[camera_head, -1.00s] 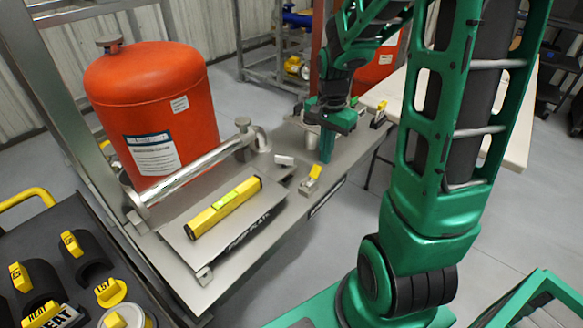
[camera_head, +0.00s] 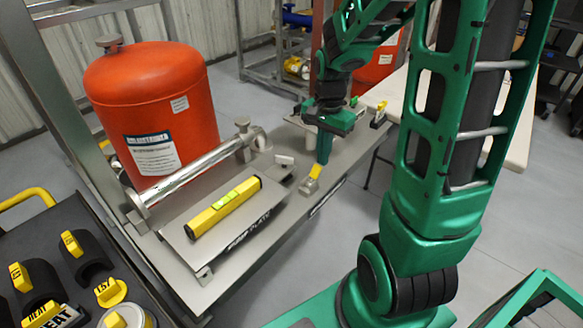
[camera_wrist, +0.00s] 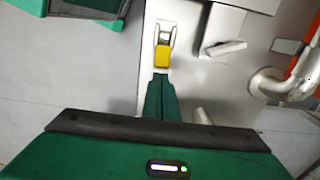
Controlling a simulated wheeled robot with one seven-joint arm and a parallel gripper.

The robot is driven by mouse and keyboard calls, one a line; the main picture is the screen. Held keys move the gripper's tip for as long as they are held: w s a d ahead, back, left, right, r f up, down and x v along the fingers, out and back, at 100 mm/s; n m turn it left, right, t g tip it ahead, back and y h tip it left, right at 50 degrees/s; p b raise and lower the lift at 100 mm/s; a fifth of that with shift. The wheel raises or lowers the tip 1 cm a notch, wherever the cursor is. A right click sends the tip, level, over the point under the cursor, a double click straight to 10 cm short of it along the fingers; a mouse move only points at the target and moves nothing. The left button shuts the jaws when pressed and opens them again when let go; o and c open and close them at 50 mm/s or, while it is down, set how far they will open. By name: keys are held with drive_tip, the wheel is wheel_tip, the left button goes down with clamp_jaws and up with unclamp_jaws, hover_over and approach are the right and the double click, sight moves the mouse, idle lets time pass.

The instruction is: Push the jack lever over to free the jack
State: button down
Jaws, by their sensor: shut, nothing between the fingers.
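The jack lever (camera_head: 315,171) is a short yellow-tipped handle on a small metal bracket at the plate's front edge. In the wrist view the yellow tip (camera_wrist: 161,57) points toward my fingers and the metal bracket (camera_wrist: 166,36) lies beyond it. My gripper (camera_head: 322,161) is shut and empty, pointing down just behind and right of the lever. In the wrist view my fingertips (camera_wrist: 158,82) sit right at the lever's yellow end. I cannot tell whether they touch it. The lever's base is partly hidden by its yellow tip in the wrist view.
A yellow level (camera_head: 222,208) lies on the pump plate (camera_head: 180,233), beside a metal pipe (camera_head: 190,172). A red tank (camera_head: 160,110) stands behind. A second yellow-tipped lever (camera_head: 381,106) is at the far right. A loose small metal handle (camera_head: 284,159) is close left of my gripper.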

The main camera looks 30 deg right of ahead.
drive_tip(key=shift+s+a, duration=0.35)
drive_tip(key=shift+a, duration=0.65)
drive_tip(key=shift+s+a, duration=0.25)
drive_tip(key=shift+a, duration=0.3)
drive_tip(key=shift+s+a, duration=0.2)
drive_tip(key=shift+a, duration=0.55)
drive_tip(key=shift+s+a, duration=0.2)
drive_tip(key=shift+a, duration=0.15)
wheel_tip(320, 180, up, 7)
drive_tip(key=shift+w+d, duration=0.2)
drive_tip(key=shift+d, duration=0.25)
idle(0.3)
drive_tip(key=shift+s, duration=0.1)
idle(0.3)
